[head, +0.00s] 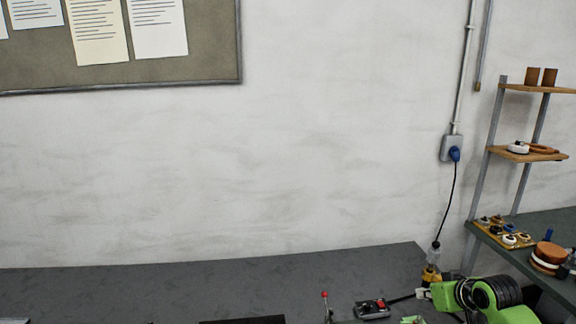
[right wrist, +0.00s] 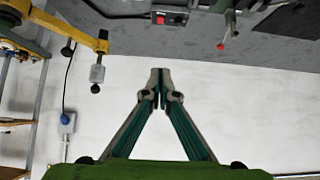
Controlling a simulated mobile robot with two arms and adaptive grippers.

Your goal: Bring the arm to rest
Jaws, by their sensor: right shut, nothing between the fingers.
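My right gripper (right wrist: 161,84) shows in the right wrist view with its grey-tipped fingers together and nothing between them. It is in the air in front of the pale wall (right wrist: 240,110), clear of the bench and everything on it. The bench appears at the top of that view, which is upside down. In the head view I cannot make out the right fingertips. My left gripper is in neither view.
A grey bench (head: 180,290) runs along the wall. On it are a red-button switch box (head: 372,308), a red-knobbed lever (head: 325,305) and a yellow fixture (head: 432,276). A green-and-black form (head: 490,297) fills the lower right. Shelves (head: 530,154) stand behind it.

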